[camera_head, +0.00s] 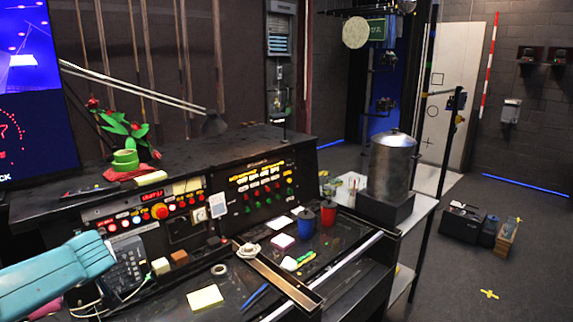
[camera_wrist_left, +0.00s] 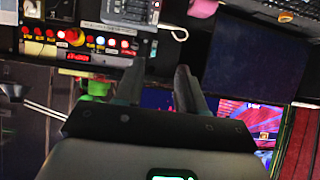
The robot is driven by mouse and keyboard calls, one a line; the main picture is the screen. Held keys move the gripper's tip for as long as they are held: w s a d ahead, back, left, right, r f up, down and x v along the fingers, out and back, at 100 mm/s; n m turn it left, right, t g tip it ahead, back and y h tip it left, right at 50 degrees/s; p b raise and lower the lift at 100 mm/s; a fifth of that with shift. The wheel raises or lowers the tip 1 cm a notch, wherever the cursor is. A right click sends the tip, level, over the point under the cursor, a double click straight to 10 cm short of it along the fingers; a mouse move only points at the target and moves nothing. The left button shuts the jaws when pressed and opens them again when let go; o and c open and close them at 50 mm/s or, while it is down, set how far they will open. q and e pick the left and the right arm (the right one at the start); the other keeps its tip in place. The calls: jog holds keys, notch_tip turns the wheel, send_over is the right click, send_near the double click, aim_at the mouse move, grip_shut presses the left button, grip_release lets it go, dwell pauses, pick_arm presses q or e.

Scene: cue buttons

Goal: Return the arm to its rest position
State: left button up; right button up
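My left arm shows as a teal link at the left edge of the head view, in front of the console (camera_head: 230,190). Its fingers are not visible there. In the left wrist view my left gripper (camera_wrist_left: 160,85) has its two dark fingers spread apart, with nothing between them. The console's button panel shows beyond it at the upper left, with a large red button (camera_wrist_left: 75,37). This button (camera_head: 160,211) also shows in the head view, well to the right of the teal link. My right gripper is in neither view.
A desk phone (camera_head: 128,262) lies close to the teal link. A potted plant (camera_head: 125,158) and a lamp stand on top of the console. Red and blue cups (camera_head: 306,223) stand on the desk, with a metal canister (camera_head: 391,167) at right. The floor at far right has open room.

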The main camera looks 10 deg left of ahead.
pick_arm(q)
jog(key=w+d+f+m+h, duration=0.1)
jog(key=d+f, duration=0.3)
jog(key=f, duration=0.3)
jog(key=w+d+f+m, duration=0.2)
jog(key=d+f, duration=0.2)
jog(key=f, duration=0.3)
jog(key=s+d+f+m+h, duration=0.2)
jog(key=s+d+f+h, duration=0.1)
jog(key=d+f, duration=0.45)
jog(key=s+d+f+m+h, duration=0.1)
jog(key=s+d+f+h, duration=0.15)
jog(key=d+f, duration=0.5)
jog(key=s+d+f+m+g+h+b, duration=0.1)
jog(key=s+d+f+g+h+b, duration=0.1)
jog(key=s+d+f, duration=0.6)
jog(key=s+d+f+m+g+h+b, duration=0.1)
jog(key=s+d+f+g+h, duration=0.3)
jog(key=s, duration=1.1)
jog(key=d+f+b, duration=0.1)
jog(key=d+f, duration=0.2)
jog(key=f, duration=0.2)
jog(key=shift+d, duration=0.4)
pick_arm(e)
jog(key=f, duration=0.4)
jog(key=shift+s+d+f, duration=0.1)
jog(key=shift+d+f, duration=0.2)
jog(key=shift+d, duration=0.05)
